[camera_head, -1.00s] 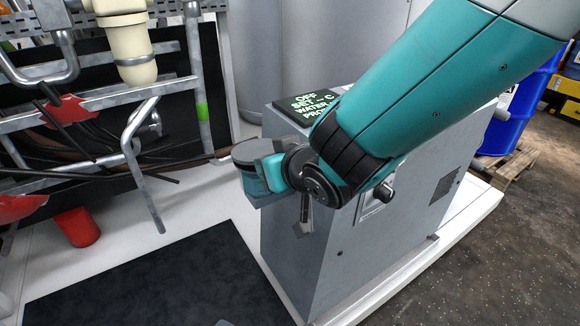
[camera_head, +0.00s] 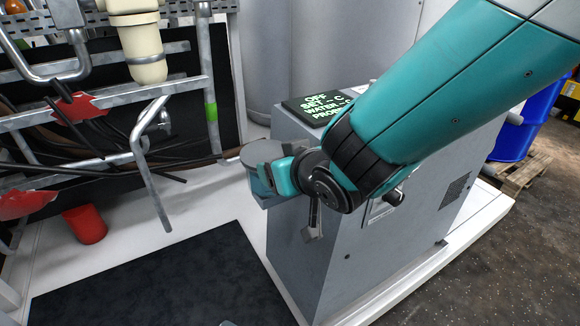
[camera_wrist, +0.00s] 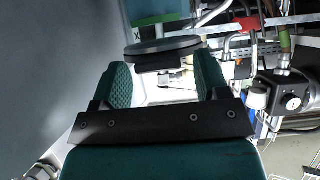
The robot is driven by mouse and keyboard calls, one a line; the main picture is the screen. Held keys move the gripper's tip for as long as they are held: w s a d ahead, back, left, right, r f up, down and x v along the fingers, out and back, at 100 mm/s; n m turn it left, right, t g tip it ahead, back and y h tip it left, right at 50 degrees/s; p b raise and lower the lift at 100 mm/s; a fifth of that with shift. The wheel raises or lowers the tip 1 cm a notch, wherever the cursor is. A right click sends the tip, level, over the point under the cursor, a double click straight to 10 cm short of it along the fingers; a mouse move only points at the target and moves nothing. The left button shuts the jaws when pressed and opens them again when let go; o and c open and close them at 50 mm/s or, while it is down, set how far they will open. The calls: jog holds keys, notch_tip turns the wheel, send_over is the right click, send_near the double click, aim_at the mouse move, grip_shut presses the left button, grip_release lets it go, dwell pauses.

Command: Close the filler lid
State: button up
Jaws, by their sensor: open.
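The filler lid (camera_head: 264,152) is a grey round disc at the top of the small blue-grey filler (camera_head: 258,183) on the left side of the grey cabinet (camera_head: 300,240). My gripper (camera_head: 270,174) is beside the filler, just below the lid's near edge, and partly hides it. In the wrist view the lid (camera_wrist: 163,46) shows nearly edge-on as a dark disc, across and just beyond the tips of my gripper (camera_wrist: 163,64). The teal fingers are apart with nothing held between them. I cannot tell whether a finger touches the lid or whether the lid is fully seated.
A display panel (camera_head: 320,106) is on top of the cabinet. A bent metal pipe (camera_head: 148,165) and frame bars stand left of the filler. A red cup (camera_head: 85,224) is on the white floor near a dark mat (camera_head: 160,285). A blue drum (camera_head: 525,125) stands behind right.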

jog(key=b+v, duration=0.5)
jog(key=v, duration=1.2)
jog(key=shift+s, duration=0.15)
jog(key=shift+r, duration=0.1)
jog(key=s+d+f+g+h, duration=0.2)
jog(key=s+d+f+g, duration=0.55)
jog(key=d+g, duration=0.2)
notch_tip(320, 180, up, 27)
jog(key=s+g+p, duration=0.1)
jog(key=p, duration=2.4)
jog(key=shift+s+f+n+p, duration=0.15)
jog(key=shift+f+n+p, duration=0.15)
jog(key=shift+p, duration=0.1)
